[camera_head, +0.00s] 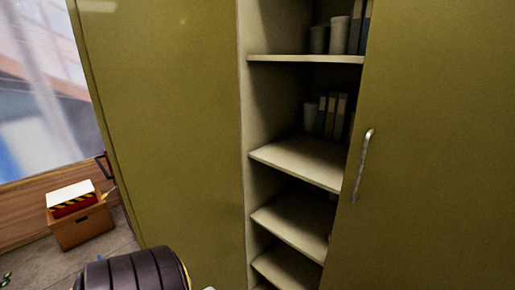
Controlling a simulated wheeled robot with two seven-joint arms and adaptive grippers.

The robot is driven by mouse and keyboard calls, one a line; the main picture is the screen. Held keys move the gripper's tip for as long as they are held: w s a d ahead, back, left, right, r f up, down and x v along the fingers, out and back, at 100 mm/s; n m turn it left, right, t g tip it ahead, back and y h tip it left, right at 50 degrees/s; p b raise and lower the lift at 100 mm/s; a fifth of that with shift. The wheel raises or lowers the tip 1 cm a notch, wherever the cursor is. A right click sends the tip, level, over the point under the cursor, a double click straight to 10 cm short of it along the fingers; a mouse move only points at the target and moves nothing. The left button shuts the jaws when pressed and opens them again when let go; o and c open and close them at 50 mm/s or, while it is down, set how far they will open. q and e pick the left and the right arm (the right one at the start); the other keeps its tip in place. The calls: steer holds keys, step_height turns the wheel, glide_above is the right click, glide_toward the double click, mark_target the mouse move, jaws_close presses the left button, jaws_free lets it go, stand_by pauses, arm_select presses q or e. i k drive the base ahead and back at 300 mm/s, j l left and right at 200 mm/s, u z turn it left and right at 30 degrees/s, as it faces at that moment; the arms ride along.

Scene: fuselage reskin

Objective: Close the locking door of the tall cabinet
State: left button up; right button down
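The tall olive-green cabinet fills most of the head view, with its pale shelves (297,161) showing through an open gap in the middle. To the right of the gap is a door panel (440,150) with a silver bar handle (362,165) near its left edge. To the left is another broad olive panel (165,130). A dark handle-like part (104,166) sticks out at that panel's outer left edge. I cannot tell exactly how far either panel is swung.
Grey cups (340,35) and binders (334,115) stand on the upper shelves. At the left, a brown box (80,228) on the floor carries a red and white item (70,198) with a striped edge. Bare floor (35,258) shows around it.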

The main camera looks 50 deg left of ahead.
mark_target(162, 76)
steer(key=k+j, duration=0.15)
steer(key=j, duration=0.3)
steer(key=k+j, duration=0.15)
steer(key=j, duration=0.35)
steer(key=k+j, duration=0.15)
steer(key=j, duration=0.3)
steer(key=k+j+z, duration=0.1)
steer(key=j, duration=0.35)
steer(key=k+j, duration=0.25)
steer(key=j, duration=0.25)
steer(key=k+j, duration=0.15)
steer(key=j, duration=0.3)
steer(key=k+j, duration=0.2)
steer(key=j, duration=0.25)
steer(key=k+j, duration=0.15)
steer(key=j, duration=0.3)
steer(key=z, duration=0.05)
